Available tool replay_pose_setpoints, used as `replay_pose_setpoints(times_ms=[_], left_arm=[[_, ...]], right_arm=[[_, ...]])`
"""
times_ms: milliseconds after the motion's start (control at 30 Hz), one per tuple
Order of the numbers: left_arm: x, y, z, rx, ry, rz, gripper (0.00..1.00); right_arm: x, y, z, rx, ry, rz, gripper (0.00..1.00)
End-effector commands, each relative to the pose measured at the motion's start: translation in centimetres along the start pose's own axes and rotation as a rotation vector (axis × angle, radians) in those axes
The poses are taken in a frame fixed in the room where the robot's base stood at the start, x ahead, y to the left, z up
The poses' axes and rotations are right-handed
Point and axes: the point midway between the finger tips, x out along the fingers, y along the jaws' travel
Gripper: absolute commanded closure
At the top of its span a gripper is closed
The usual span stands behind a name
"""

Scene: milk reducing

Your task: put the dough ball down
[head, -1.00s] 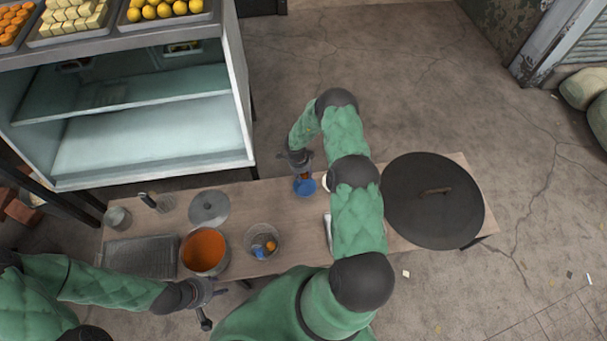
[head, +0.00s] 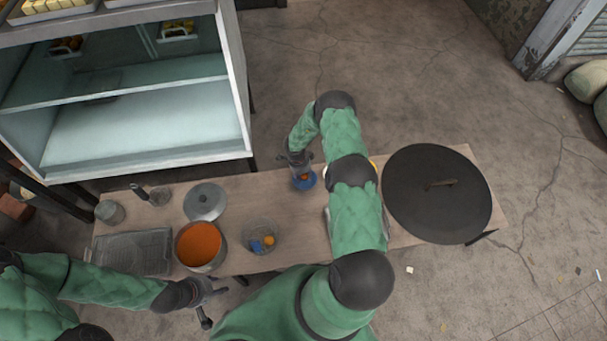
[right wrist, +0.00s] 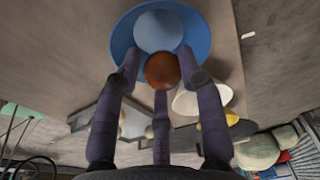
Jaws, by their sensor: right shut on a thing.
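The dough ball (right wrist: 162,70) is brown-orange and sits between the fingers of my right gripper (right wrist: 160,78), which is shut on it. In the right wrist view the ball overlaps the near part of a round blue dish (right wrist: 122,38) with a paler round middle. Whether the ball touches the dish I cannot tell. In the head view my right gripper (head: 299,165) is over the blue dish (head: 307,184) near the table's far edge, with the ball (head: 304,176) just showing. My left gripper (head: 208,299) is empty, fingers spread, at the table's near edge.
On the wooden table (head: 284,213) stand a pot of orange contents (head: 199,245), a bowl with small blue and orange things (head: 263,232), a grey lid (head: 204,202) and a wire-like tray (head: 131,252). A large dark round lid (head: 436,205) covers the right end. A cabinet (head: 150,140) stands behind.

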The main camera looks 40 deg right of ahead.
Motion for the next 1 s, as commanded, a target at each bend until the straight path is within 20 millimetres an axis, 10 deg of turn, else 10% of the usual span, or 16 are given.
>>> replay_pose_setpoints(times_ms=[367, 400, 500, 1000], left_arm=[[0.31, -0.11, -0.03, 0.0, 0.0, 0.0, 0.6], [0.31, -0.11, -0.03, 0.0, 0.0, 0.0, 0.6], [0.31, -0.11, -0.03, 0.0, 0.0, 0.0, 0.6], [0.32, -0.12, -0.02, 0.0, 0.0, 0.0, 0.6]], right_arm=[[0.41, -0.03, 0.06, 0.0, 0.0, -0.001, 0.77], [0.42, -0.02, 0.07, 0.0, 0.0, -0.001, 0.5], [0.42, -0.02, 0.07, 0.0, 0.0, 0.0, 0.33], [0.43, -0.01, 0.08, 0.0, 0.0, 0.0, 0.33]])
